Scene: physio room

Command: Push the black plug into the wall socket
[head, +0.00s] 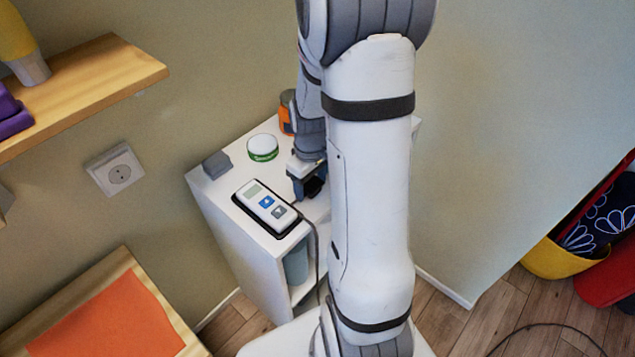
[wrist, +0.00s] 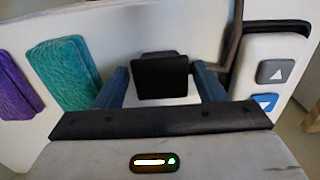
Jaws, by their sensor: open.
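The black plug (wrist: 160,78) is between the two blue fingers of my gripper (wrist: 162,85) in the wrist view, with gaps on both sides. The fingers are open and do not visibly grip it. In the head view my gripper (head: 307,182) is low over the white cabinet top, right of the white handset; the plug is hard to make out there. The wall socket (head: 121,174) is on the wall at left, above the orange-topped wooden surface and away from my gripper. It is not seen in the wrist view.
The white handset (head: 266,204) lies on the cabinet (head: 237,238), its cable hanging over the edge. A green-labelled tub (head: 263,148), grey block (head: 216,164) and orange item (head: 286,112) stand behind. A wooden shelf (head: 90,88) juts out above the socket.

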